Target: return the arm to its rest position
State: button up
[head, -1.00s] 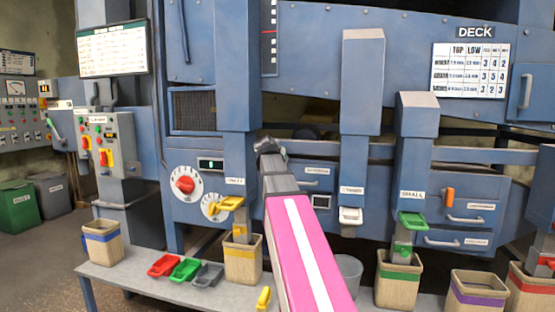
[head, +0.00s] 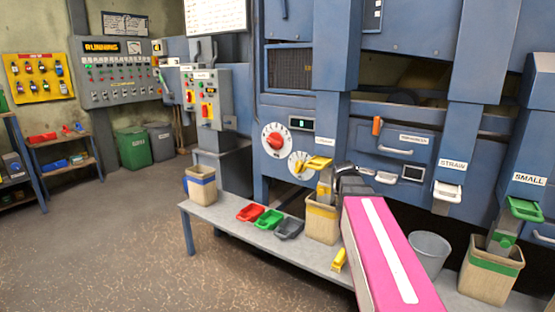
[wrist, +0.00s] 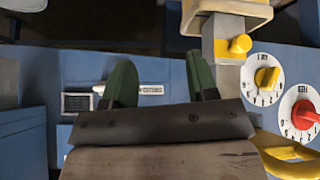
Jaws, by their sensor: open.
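My arm, with its pink link with a white stripe, reaches toward the blue machine. Its dark end, my gripper (head: 350,178), is just right of the yellow-handled spout (head: 320,164) in the head view, mostly hidden by the arm itself. In the wrist view the two green fingers of my gripper (wrist: 160,80) stand well apart with nothing between them. Behind them is the blue machine front with a small dark display (wrist: 77,103). The yellow handle (wrist: 290,158) is close to the right of the gripper; I cannot tell whether they touch.
A grey bench (head: 265,250) carries red (head: 250,212), green (head: 269,220) and dark grey (head: 289,228) trays. A yellow-banded bin (head: 322,222) stands below the yellow spout. A grey bucket (head: 428,252) and green-banded bin (head: 490,270) are at right. Open floor (head: 110,250) is at left.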

jog(key=s+a+f+n+g+y, duration=0.1)
jog(key=s+a+f+g, duration=0.2)
jog(key=s+f, duration=0.6)
jog(key=s+a+f+n+g+y, duration=0.2)
jog(key=s+a+f, duration=0.4)
jog(key=s+f, duration=0.4)
notch_tip(320, 180, down, 3)
jog(key=shift+a+f+n+g, duration=0.2)
jog(key=shift+a+n+g, duration=0.15)
jog(key=shift+g, duration=0.25)
jog(key=shift+a, duration=0.1)
